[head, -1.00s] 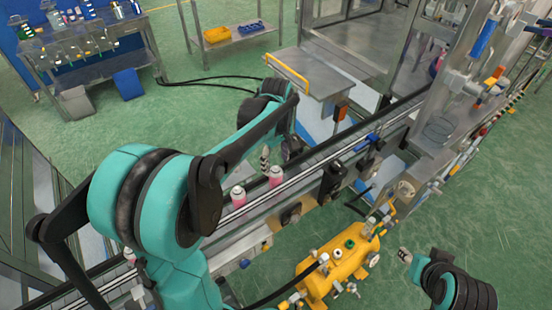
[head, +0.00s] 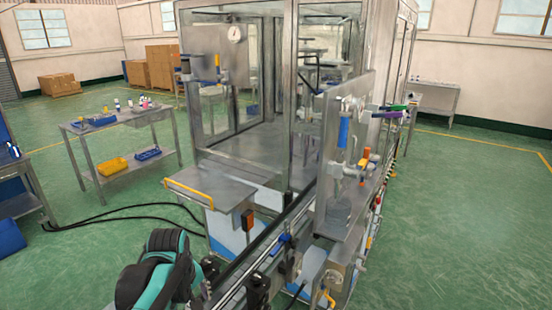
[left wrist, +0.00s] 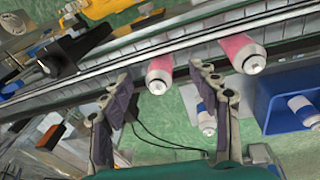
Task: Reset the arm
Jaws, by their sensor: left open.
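My left arm shows at the bottom of the head view, with the left gripper (head: 208,270) small and partly cut off beside the conveyor. In the left wrist view the left gripper (left wrist: 160,77) has its two fingers spread apart with nothing held. A pink can with a white top (left wrist: 159,82) stands by the conveyor rail, seen between and beyond the fingertips. A second pink can (left wrist: 240,48) is to the right of the fingers. My right gripper is out of view.
The conveyor (head: 268,243) runs toward the metal-framed enclosure (head: 262,130). A steel platform with a yellow handle (head: 225,187) stands beside it. A side table (head: 122,122) holds small items. A blue bin (left wrist: 268,88) shows in the wrist view. Green floor is open at right.

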